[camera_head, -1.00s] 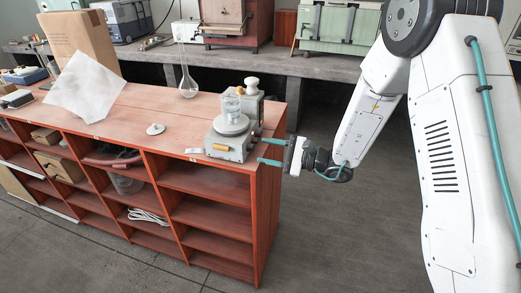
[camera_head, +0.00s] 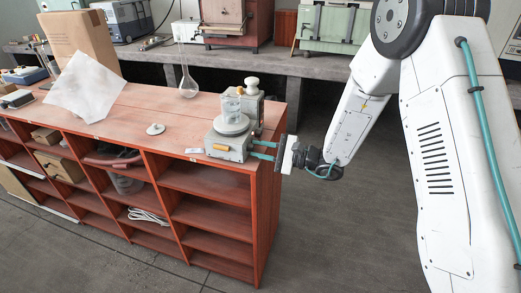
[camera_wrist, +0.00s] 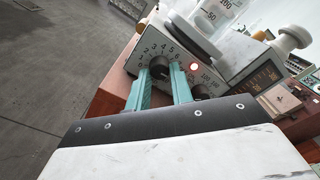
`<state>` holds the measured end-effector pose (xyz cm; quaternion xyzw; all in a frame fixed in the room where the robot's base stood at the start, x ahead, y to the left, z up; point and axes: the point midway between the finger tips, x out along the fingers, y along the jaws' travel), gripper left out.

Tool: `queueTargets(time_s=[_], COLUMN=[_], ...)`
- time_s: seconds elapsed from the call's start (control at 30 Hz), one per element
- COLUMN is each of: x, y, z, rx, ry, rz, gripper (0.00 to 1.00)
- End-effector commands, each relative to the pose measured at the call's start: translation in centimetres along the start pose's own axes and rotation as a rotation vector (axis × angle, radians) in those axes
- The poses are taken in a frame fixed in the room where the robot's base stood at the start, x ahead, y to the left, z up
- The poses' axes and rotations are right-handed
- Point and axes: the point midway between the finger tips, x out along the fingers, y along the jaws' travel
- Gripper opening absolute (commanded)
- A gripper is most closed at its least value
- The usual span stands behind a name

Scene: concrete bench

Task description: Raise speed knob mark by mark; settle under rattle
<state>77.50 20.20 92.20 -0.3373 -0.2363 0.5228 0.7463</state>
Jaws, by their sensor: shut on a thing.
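A grey stirrer-type device (camera_head: 228,146) stands at the right end of the red-brown bench. In the wrist view, its front panel carries a black knob (camera_wrist: 160,67) with a numbered dial around it. A second black knob (camera_wrist: 200,91) sits to the right, beside larger numbers. A glass beaker (camera_head: 231,106) stands on the device's round plate (camera_head: 231,125).
A red lamp (camera_wrist: 193,67) glows on the panel. A white-capped bottle or apparatus (camera_head: 252,90) stands just behind the device. Floor to the right is clear.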

Motion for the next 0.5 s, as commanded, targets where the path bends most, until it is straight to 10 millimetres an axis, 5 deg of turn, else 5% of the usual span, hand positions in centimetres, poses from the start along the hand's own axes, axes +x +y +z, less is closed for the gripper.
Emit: queueTargets(time_s=[0.2, 0.5], x=[-0.04, -0.05], y=[-0.01, 0.00], z=[0.00, -0.01], rx=[-0.161, -0.178], ry=[0.000, 0.000], rz=[0.000, 0.001], gripper=[0.00, 0.00])
